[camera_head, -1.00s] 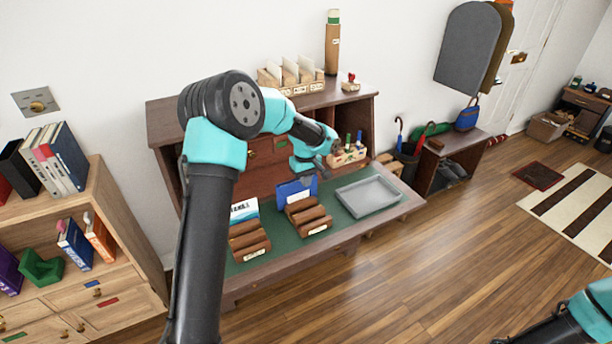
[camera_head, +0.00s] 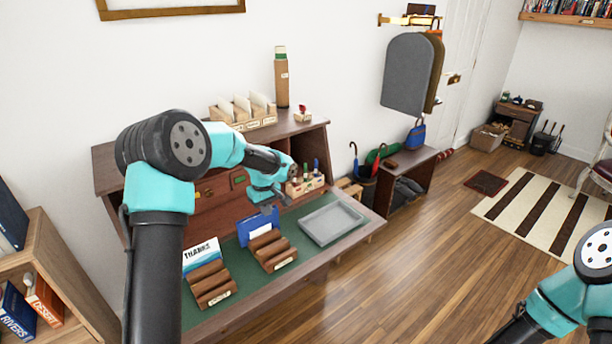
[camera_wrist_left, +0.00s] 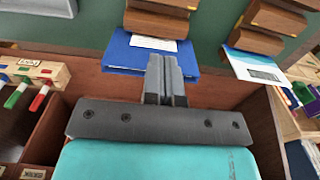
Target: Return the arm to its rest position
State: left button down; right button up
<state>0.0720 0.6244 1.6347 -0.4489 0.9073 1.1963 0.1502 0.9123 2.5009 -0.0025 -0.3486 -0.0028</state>
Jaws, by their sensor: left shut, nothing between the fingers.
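My left gripper (camera_head: 282,203) hangs over the back part of the desk (camera_head: 330,258), just behind and above a blue booklet (camera_head: 258,226). In the left wrist view its two fingers (camera_wrist_left: 165,80) are pressed together with nothing between them. The blue booklet (camera_wrist_left: 140,52) shows just past the fingertips, standing in a brown wooden holder (camera_head: 273,251). I cannot tell whether the fingers touch it. My right arm shows at the lower right of the head view, but its gripper is out of view.
A thank-you card (camera_head: 201,256) stands in a second wooden holder (camera_head: 212,284). A grey tray (camera_head: 331,222) lies on the desk's right side. A pen box (camera_head: 305,185) stands behind the tray. A bookcase (camera_head: 55,270) is at left; open floor (camera_head: 420,260) lies to the right.

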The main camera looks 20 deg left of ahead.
pick_arm(q)
jog(key=s+d+f+m+h, duration=0.1)
jog(key=s+d+f, duration=0.2)
jog(key=s+f, duration=0.1)
jog(key=s+d+f+m+h, duration=0.1)
jog(key=s+d+f, duration=0.2)
jog(key=d+f, duration=0.1)
jog(key=s+d+f+h, duration=0.1)
jog(key=s+d+f, duration=0.3)
jog(key=shift+s+d+f+m+h, duration=0.15)
jog(key=shift+s+f+m+h, duration=0.15)
jog(key=shift+f+m+h, duration=0.1)
jog(key=s+d+f+m, duration=0.1)
jog(key=s+f+m, duration=0.2)
jog(key=s+f, duration=0.4)
jog(key=s+d+f+m, duration=0.2)
jog(key=s+f, duration=0.4)
jog(key=s, duration=0.5)
jog(key=shift+s+d+f+m+t, duration=0.15)
jog(key=shift+d+f+m+t, duration=0.2)
jog(key=shift+m, duration=0.45)
